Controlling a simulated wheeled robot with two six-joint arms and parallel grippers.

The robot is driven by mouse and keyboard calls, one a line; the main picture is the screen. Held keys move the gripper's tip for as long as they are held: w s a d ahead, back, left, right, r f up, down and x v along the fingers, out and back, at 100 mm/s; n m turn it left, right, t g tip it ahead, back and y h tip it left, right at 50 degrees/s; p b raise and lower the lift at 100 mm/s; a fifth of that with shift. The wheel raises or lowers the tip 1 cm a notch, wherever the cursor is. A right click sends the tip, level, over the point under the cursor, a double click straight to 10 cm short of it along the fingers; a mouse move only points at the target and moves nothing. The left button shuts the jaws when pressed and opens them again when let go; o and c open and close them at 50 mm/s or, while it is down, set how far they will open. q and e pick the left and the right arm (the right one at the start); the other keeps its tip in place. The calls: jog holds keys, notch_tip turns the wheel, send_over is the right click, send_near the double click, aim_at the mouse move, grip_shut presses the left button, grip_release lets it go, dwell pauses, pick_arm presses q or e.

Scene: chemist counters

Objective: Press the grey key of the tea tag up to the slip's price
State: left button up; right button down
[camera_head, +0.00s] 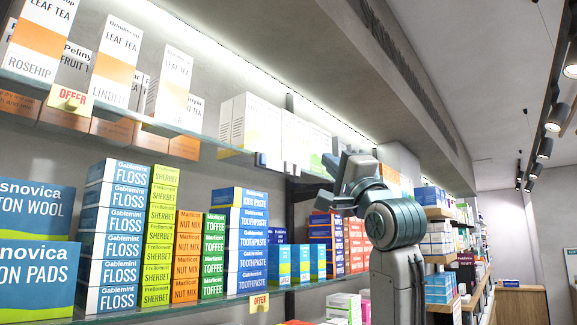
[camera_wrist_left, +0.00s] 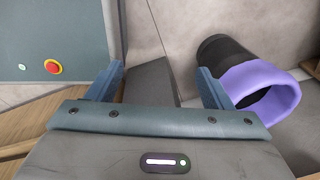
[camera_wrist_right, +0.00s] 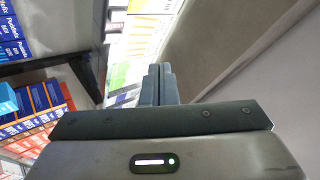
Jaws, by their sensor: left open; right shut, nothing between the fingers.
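My right gripper (camera_head: 328,163) is shut and empty, raised by the upper glass shelf's front edge; its closed fingers also show in the right wrist view (camera_wrist_right: 158,82). Small dark blocks (camera_head: 261,159) sit on that edge, left of the gripper; their faces are too small to read. I cannot make out the tea tag's grey key or price, or the slip. White and orange leaf tea boxes (camera_head: 115,58) stand on the upper shelf at left. My left gripper (camera_wrist_left: 161,75) is open and empty, low down; it is outside the head view.
A yellow OFFER tag (camera_head: 70,98) hangs on the upper shelf edge, another (camera_head: 259,303) on the lower. A black and purple round object (camera_wrist_left: 262,88) is beside my left gripper. The aisle at right looks open.

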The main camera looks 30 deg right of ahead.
aim_at(287, 167)
pick_arm(q)
jog(key=shift+w+r+p, duration=0.7)
jog(key=shift+w+r, duration=0.05)
jog(key=shift+r, duration=0.25)
pick_arm(e)
jog(key=w+a, duration=0.2)
jog(key=w, duration=0.4)
jog(key=shift+w+a, duration=0.15)
jog(key=shift+a, duration=0.25)
pick_arm(q)
jog(key=shift+w, duration=0.3)
pick_arm(e)
jog(key=shift+r, duration=0.1)
pick_arm(q)
jog(key=shift+s, duration=0.1)
pick_arm(e)
jog(key=shift+w+a, duration=0.3)
jog(key=shift+w, duration=0.45)
dwell(1.0)
pick_arm(q)
jog(key=shift+f, duration=0.1)
pick_arm(e)
jog(key=shift+s, duration=0.1)
pick_arm(q)
jog(key=shift+f+b, duration=0.45)
jog(key=shift+b, duration=0.1)
pick_arm(e)
jog(key=shift+s+d, duration=0.25)
jog(key=shift+s, duration=0.4)
